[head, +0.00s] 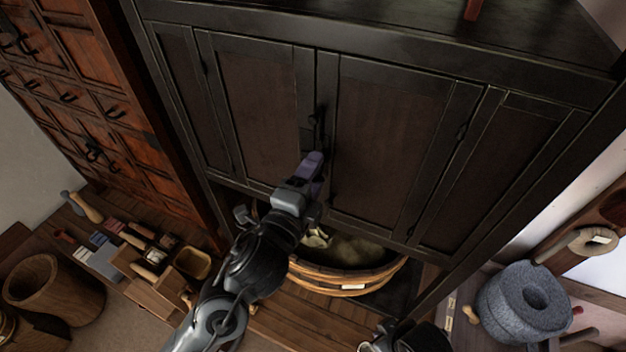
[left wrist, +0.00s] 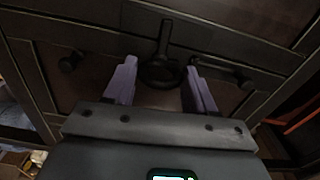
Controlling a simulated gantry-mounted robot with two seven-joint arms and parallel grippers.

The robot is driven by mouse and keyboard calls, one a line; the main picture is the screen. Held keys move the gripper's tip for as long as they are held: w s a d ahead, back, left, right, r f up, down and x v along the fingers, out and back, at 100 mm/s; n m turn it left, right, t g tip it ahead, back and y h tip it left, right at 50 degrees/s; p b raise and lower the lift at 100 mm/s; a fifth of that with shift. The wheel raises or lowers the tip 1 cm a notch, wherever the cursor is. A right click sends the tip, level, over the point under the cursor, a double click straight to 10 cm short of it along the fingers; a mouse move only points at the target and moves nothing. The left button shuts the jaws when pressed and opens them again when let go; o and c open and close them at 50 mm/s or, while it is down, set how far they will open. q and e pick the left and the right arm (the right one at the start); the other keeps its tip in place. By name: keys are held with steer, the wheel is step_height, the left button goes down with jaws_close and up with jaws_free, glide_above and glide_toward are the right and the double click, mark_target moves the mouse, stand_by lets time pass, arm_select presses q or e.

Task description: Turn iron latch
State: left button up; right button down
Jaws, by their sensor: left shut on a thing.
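The dark iron latch (head: 318,121) is on the seam between the two middle doors of the black cabinet. In the left wrist view the latch (left wrist: 161,68) is a straight bar ending in a ring. My left gripper (head: 314,160) reaches up to the doors, its purple fingers at the latch's lower end. The fingers partly hide the ring in the head view. My right gripper's fingers are not seen.
A wooden tub (head: 345,278) with a sack sits under the cabinet (head: 395,125). A stone quern (head: 523,300) stands at the lower right. Brushes and small boxes (head: 183,292) crowd the lower left, beside a wooden bucket (head: 50,292). A red-brown drawer chest (head: 105,95) stands at the left.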

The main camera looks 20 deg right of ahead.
arm_select(q)
steer(key=shift+m, duration=0.5)
steer(key=o, duration=1)
steer(key=shift+o, duration=0.2)
steer(key=shift+s+a+b, duration=0.1)
steer(key=shift+a+b, duration=0.05)
steer(key=shift+b, duration=0.15)
steer(key=b+v, duration=0.2)
steer(key=v, duration=0.8)
steer(key=shift+s+a, duration=0.15)
steer(key=shift+s, duration=0.05)
